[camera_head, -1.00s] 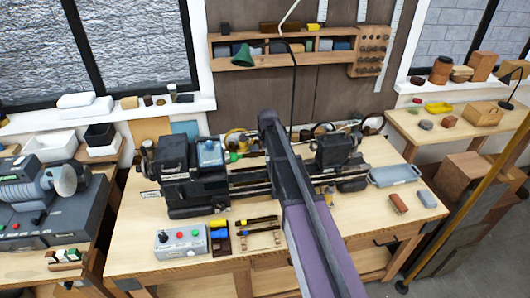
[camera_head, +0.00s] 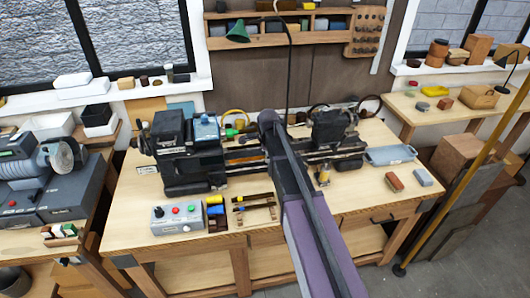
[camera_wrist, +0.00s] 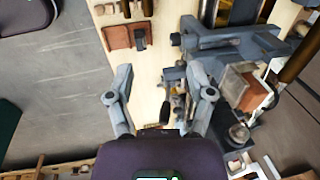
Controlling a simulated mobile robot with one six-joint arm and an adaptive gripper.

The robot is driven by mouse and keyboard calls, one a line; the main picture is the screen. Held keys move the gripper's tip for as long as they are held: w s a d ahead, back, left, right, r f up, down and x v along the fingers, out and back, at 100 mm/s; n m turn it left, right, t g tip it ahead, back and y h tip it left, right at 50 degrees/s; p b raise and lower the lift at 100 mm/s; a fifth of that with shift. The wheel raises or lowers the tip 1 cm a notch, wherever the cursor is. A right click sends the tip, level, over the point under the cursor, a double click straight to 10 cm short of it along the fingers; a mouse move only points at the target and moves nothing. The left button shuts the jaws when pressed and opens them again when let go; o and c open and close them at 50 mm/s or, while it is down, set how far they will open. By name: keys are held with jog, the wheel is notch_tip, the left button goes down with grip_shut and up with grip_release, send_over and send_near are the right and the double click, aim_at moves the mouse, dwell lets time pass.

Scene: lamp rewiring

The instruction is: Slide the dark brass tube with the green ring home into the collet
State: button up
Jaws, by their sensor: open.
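The lathe's dark headstock (camera_head: 182,150) stands on the left of the wooden bench in the head view. I cannot make out its collet opening. A small wooden rack (camera_head: 256,207) in front of the lathe holds thin dark and brass-coloured pieces. They are too small to show which, if any, has a green ring. In the wrist view my gripper (camera_wrist: 160,75) is open, with nothing between its fingers, above the bench. Dark brass-coloured cylinders show at the upper right edge, with no green ring visible. In the head view my arm hides the gripper.
A grey button box (camera_head: 178,217) stands at the bench's front left, beside yellow and blue blocks (camera_head: 215,207). The tailstock (camera_head: 328,130), a blue-grey tray (camera_head: 390,154) and two small blocks are to the right. The bench front right of my arm is partly clear.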

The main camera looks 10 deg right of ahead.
jog(key=s+f+b, duration=0.7)
jog(key=f+b, duration=0.5)
jog(key=shift+s+f, duration=0.25)
jog(key=shift+f, duration=0.05)
jog(key=shift+s, duration=0.1)
dwell(0.7)
jog(key=s+f+n+g+b, duration=0.1)
jog(key=s+n+g, duration=0.1)
jog(key=s+n, duration=1.6)
jog(key=shift+a+f, duration=0.3)
jog(key=shift+f, duration=0.1)
jog(key=shift+c, duration=0.8)
jog(key=shift+s, duration=0.1)
jog(key=shift+s, duration=0.1)
